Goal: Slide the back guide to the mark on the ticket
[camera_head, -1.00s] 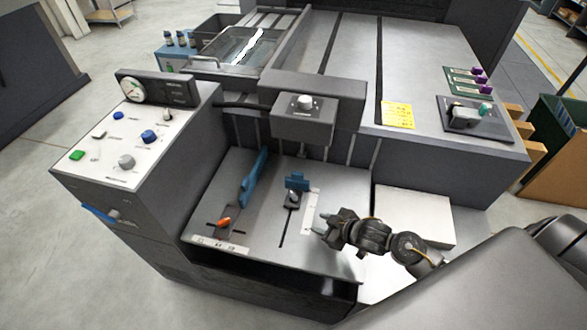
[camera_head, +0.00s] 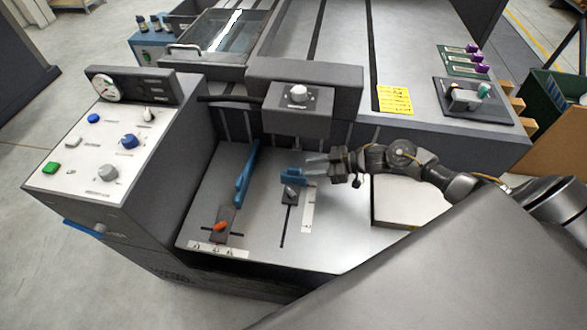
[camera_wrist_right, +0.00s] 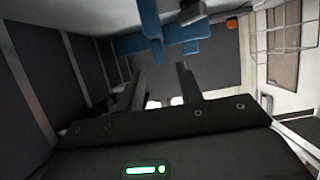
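The back guide (camera_head: 292,177) is a small blue piece with a grey knob, on a dark slot in the grey feed table (camera_head: 262,235). A white scale strip (camera_head: 309,209) lies right of the slot; its marks are too small to read. The yellow ticket (camera_head: 394,99) is on the machine top; its text is unreadable. My right gripper (camera_head: 313,165) is open and empty, just right of the back guide, fingers pointing left. In the right wrist view, the back guide (camera_wrist_right: 150,22) appears ahead of the parted fingertips (camera_wrist_right: 161,75). No left gripper shows.
A longer blue side guide (camera_head: 244,175) with an orange lever (camera_head: 220,226) stands left of the back guide. A grey block with a white knob (camera_head: 299,93) overhangs the table's rear. A control panel (camera_head: 95,158) is at left, a pale paper stack (camera_head: 405,203) at right.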

